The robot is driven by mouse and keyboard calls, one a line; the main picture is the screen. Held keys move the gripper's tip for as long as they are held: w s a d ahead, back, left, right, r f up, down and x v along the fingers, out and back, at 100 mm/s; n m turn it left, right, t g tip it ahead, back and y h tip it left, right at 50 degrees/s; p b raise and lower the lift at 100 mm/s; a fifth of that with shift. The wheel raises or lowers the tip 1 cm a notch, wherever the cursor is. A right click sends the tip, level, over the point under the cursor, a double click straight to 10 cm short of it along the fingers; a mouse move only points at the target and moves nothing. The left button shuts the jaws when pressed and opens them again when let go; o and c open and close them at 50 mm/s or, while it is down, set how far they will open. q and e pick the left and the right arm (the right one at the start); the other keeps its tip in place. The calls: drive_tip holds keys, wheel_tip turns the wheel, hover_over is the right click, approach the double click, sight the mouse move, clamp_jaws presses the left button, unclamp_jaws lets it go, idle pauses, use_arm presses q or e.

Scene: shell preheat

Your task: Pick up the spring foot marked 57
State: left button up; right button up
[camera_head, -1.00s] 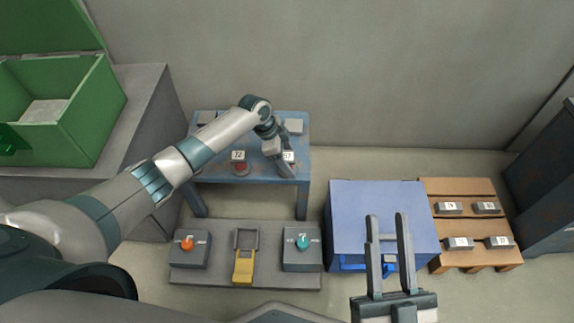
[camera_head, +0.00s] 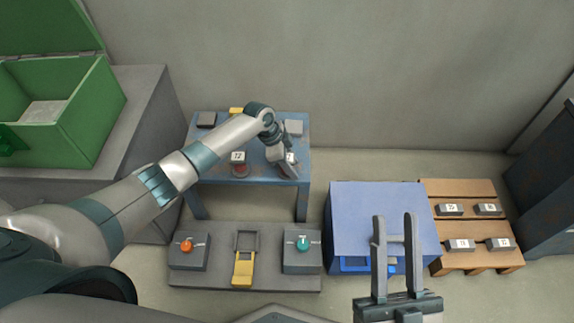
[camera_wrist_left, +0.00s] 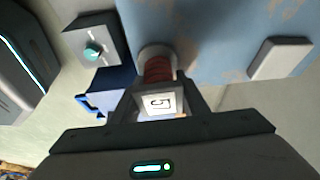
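The spring foot marked 57 (camera_head: 290,157) stands near the right front of the blue table (camera_head: 255,173), partly hidden by my left gripper (camera_head: 285,160). In the left wrist view, its white label plate (camera_wrist_left: 158,103), red coil (camera_wrist_left: 158,69) and pale round base show between the fingers of my left gripper (camera_wrist_left: 162,80). The fingers are apart, one on each side of it. Whether they touch it is not clear. My right gripper (camera_head: 395,217) has its fingers apart and empty, in front of the blue box.
Another spring foot, marked 72 (camera_head: 238,168), stands left on the same table. Grey blocks (camera_head: 293,127) lie at its back corners. A bench with knob boxes (camera_head: 302,248), a blue box (camera_head: 380,200) and a pallet with labelled blocks (camera_head: 460,190) stand nearby. A green bin (camera_head: 95,110) is left.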

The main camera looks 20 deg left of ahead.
sight(292, 157)
use_arm(q)
drive_tip(key=shift+o, duration=0.2)
drive_tip(key=shift+r, duration=0.15)
